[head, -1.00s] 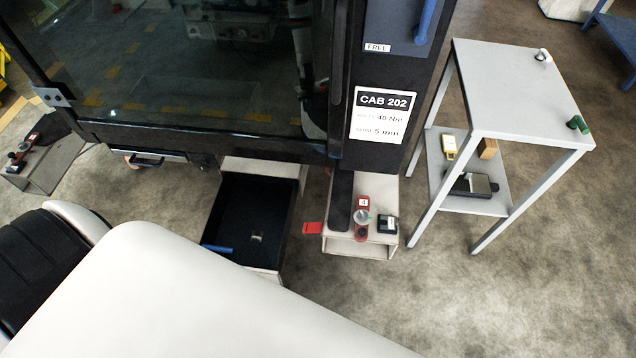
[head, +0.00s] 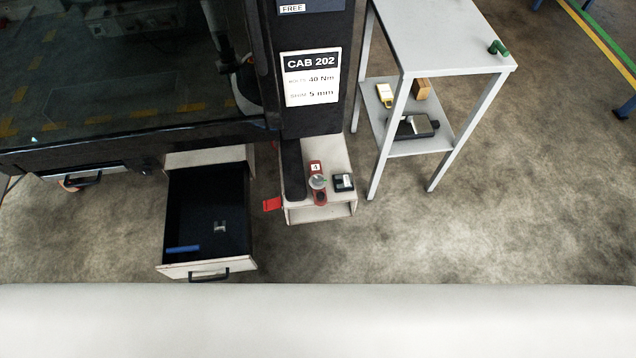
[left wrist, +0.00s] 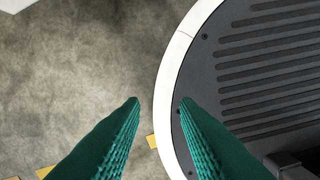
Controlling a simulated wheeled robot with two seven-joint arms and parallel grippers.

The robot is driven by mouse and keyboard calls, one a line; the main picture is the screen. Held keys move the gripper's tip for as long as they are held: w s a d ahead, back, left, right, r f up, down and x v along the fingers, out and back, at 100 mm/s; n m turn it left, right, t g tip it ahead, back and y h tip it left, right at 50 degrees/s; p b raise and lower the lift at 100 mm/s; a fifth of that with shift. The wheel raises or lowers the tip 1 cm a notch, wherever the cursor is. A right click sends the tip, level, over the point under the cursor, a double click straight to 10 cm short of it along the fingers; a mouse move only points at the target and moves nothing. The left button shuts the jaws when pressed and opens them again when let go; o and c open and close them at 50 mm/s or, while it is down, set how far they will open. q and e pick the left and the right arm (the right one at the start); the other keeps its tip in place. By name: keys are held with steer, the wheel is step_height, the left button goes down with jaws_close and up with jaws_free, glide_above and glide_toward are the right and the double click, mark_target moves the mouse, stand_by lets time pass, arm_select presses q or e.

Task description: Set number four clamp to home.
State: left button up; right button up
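The red clamp with a white label reading 4 (head: 317,182) sits on top of a small pale stand (head: 320,211) below the CAB 202 sign. A round grey knob or dial shows on the clamp; which way it is set is too small to tell. A red tag (head: 272,204) sticks out at the stand's left side. My left gripper (left wrist: 158,103) shows in the left wrist view as two green ribbed fingers, apart with nothing between them, above the floor and my base's edge. It is not in the head view. My right gripper is in neither view.
A small black box (head: 343,182) sits right of the clamp. An open drawer (head: 209,268) left of the stand holds a blue bar (head: 183,249) and a small metal piece. A grey trolley (head: 440,40) stands to the right. Floor between stand and trolley is clear.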

arm_select(q)
steer(key=shift+s, duration=0.3)
